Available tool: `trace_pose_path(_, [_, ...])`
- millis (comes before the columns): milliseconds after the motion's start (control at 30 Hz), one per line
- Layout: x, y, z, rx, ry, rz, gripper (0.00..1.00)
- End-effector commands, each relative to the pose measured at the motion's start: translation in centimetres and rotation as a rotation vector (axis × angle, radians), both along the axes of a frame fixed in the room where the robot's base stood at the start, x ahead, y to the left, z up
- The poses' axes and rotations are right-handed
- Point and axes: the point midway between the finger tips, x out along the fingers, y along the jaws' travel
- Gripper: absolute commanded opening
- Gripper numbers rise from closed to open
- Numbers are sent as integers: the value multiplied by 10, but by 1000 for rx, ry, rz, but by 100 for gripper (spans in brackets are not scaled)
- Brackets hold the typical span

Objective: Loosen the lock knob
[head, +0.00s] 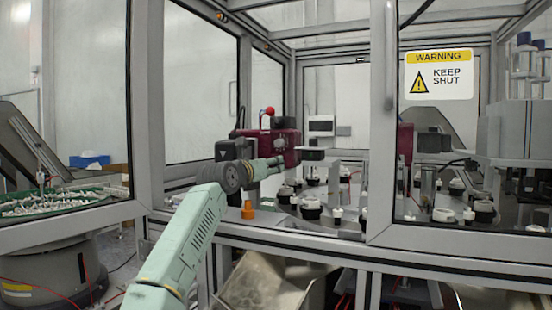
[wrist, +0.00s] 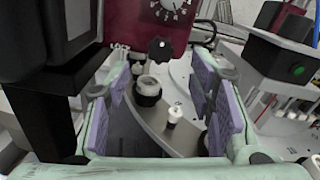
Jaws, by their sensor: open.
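A small black lobed knob (wrist: 160,50), which looks like the lock knob, sits on the dark red unit (wrist: 150,22) just below a round dial (wrist: 172,8). In the wrist view my gripper (wrist: 160,74) is open and empty, its purple-padded fingers spread left and right. The knob shows between and beyond the fingertips, apart from them. In the head view my gripper (head: 268,167) reaches through the cell opening, in front of the dark red unit (head: 282,147). I cannot make out the knob in the head view.
Black-and-white fixtures (wrist: 148,90) stand on the grey plate below, between my fingers. A dark box with a green button (wrist: 298,70) is at right. An orange part (head: 248,210) sits near the cell's front edge. Frame posts (head: 382,120) flank the opening.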

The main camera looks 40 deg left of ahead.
Motion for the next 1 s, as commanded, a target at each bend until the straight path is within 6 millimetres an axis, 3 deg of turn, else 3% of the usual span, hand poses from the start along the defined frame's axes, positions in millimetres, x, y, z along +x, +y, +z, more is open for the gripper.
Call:
trace_pose_path(133, [30,6,5,-6,-1,-2,49])
trace_pose_path(367, [53,12,3,-3,-1,-2,49])
trace_pose_path(733, [57,13,-1,-1,0,-1,49])
trace_pose_path(1000, [56,13,0,0,0,-1,31])
